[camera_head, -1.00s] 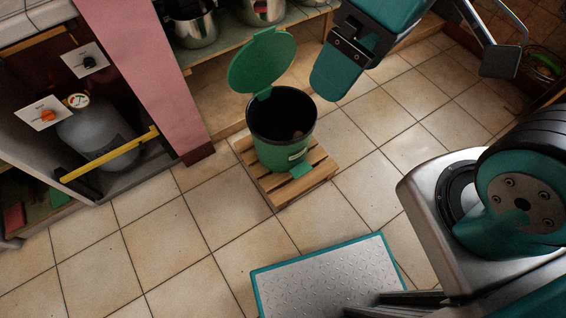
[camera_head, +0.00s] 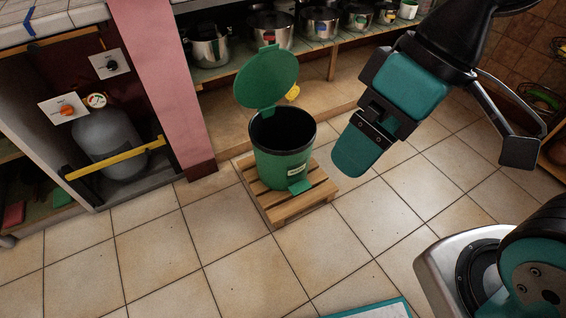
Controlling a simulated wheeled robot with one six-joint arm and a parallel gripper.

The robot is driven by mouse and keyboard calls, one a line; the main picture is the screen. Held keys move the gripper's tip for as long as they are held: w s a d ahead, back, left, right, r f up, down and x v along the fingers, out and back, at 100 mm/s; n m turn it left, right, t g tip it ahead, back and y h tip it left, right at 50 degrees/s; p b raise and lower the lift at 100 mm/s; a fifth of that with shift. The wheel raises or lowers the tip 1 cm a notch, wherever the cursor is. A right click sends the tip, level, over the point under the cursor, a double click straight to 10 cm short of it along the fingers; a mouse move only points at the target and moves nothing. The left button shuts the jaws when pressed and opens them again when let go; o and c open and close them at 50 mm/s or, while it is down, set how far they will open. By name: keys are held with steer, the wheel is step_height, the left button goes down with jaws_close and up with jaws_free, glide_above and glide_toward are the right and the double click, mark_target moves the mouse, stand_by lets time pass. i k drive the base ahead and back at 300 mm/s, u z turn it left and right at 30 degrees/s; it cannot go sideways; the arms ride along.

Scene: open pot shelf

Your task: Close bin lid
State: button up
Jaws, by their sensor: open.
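A green bin (camera_head: 283,163) with a dark inside stands upright in the head view. Its round green lid (camera_head: 267,78) is raised, tilted up and back from the rim on a hinge at the rear. A green pedal (camera_head: 299,187) juts from its front foot. My gripper (camera_head: 436,158) is open and empty, to the right of the bin. Its teal finger is the part closest to the bin and shows apart from it, with floor between. The bin's inner bottom is hidden.
The bin stands on a wooden pallet (camera_head: 268,205). Behind it, a low shelf (camera_head: 240,68) holds several steel pots. A pink pillar (camera_head: 160,85) and a grey gas cylinder (camera_head: 105,145) are at left. Tiled floor in front is clear; a teal-edged plate (camera_head: 380,312) lies at the bottom edge.

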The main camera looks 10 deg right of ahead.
mark_target(267, 77)
steer(key=u, duration=0.35)
steer(key=i, duration=1.1)
steer(key=u, duration=0.2)
